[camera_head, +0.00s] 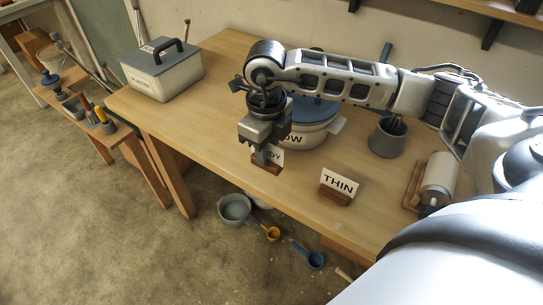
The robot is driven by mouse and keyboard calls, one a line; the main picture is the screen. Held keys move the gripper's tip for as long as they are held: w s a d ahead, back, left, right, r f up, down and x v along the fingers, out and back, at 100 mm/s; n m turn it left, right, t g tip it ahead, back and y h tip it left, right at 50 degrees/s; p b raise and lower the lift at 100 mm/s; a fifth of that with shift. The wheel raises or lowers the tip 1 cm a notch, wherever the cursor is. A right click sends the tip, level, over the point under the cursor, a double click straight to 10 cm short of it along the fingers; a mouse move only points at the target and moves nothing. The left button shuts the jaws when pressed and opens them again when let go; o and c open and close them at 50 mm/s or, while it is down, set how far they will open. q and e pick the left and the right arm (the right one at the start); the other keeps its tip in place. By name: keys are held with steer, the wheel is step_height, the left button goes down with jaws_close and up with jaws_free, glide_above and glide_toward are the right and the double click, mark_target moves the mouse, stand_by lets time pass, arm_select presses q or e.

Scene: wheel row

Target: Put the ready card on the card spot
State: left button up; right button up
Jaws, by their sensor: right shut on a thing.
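The ready card (278,155), a white card with dark letters of which "DY" shows, stands in a small wooden base at the front of the wooden table. My right gripper (262,156) comes down over it from above and is shut on it, hiding its left part. I cannot tell whether the base touches the table top. The card spot is not one I can make out. My left gripper is not in view.
A "THIN" card (339,183) stands right of the ready card. A lidded pot (312,132) stands close behind my gripper. A grey cup (388,138) and a roller (438,176) are on the right, a grey lidded box (160,74) at the left. Table (215,110) is bare between.

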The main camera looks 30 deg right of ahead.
steer(key=shift+w+d+f, duration=0.2)
steer(key=shift+d+f, duration=0.25)
steer(key=shift+f, duration=0.15)
steer(key=f, duration=0.1)
steer(key=f+p, duration=0.1)
steer(key=f, duration=0.1)
steer(key=shift+w+d, duration=0.1)
steer(key=shift+d, duration=0.25)
steer(key=shift+f, duration=0.45)
steer(key=shift+f, duration=0.15)
steer(key=o, duration=1)
